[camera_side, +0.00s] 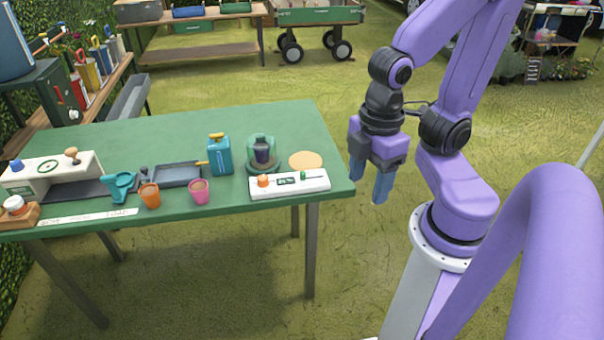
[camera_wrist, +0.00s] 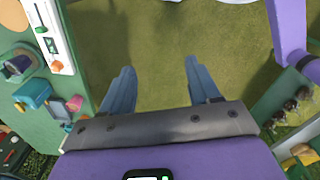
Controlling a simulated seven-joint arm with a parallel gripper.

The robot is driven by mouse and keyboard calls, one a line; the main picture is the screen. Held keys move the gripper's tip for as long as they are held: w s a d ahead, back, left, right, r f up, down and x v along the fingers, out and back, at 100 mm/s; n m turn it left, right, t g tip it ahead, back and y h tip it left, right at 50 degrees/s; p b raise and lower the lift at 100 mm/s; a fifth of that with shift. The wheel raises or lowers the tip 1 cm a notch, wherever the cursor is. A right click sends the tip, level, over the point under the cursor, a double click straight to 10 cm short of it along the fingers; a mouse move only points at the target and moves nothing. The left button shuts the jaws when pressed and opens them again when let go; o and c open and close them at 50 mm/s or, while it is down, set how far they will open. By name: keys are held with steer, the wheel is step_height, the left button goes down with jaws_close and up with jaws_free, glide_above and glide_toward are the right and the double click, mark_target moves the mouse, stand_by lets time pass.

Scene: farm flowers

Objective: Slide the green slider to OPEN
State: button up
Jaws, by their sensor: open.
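The white panel (camera_side: 289,187) lies at the front right corner of the green table, with an orange knob (camera_side: 263,180) at its left end. The green slider (camera_side: 305,175) is a small piece toward its right end; its exact setting is too small to read. In the wrist view the panel (camera_wrist: 66,42) is at the upper left, with the green slider (camera_wrist: 40,29) and orange knob (camera_wrist: 57,66) on it. My gripper (camera_side: 370,178) hangs pointing down beyond the table's right edge, apart from the panel. Its blue fingers (camera_wrist: 160,82) are spread and empty over grass.
A glass dome (camera_side: 262,150) over a dark jar and a tan disc (camera_side: 305,160) sit just behind the panel. A blue can (camera_side: 219,156), a pink pot (camera_side: 199,191) and an orange pot (camera_side: 150,196) stand to its left.

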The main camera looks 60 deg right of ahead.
steer(key=shift+w, duration=0.15)
steer(key=c, duration=0.3)
steer(key=w+m, duration=0.6)
steer(key=w, duration=0.3)
steer(key=shift+c, duration=0.2)
steer(key=m, duration=1.6)
glide_above(303, 172)
step_height(303, 172, down, 6)
step_height(303, 172, down, 17)
steer(key=shift+r, duration=0.1)
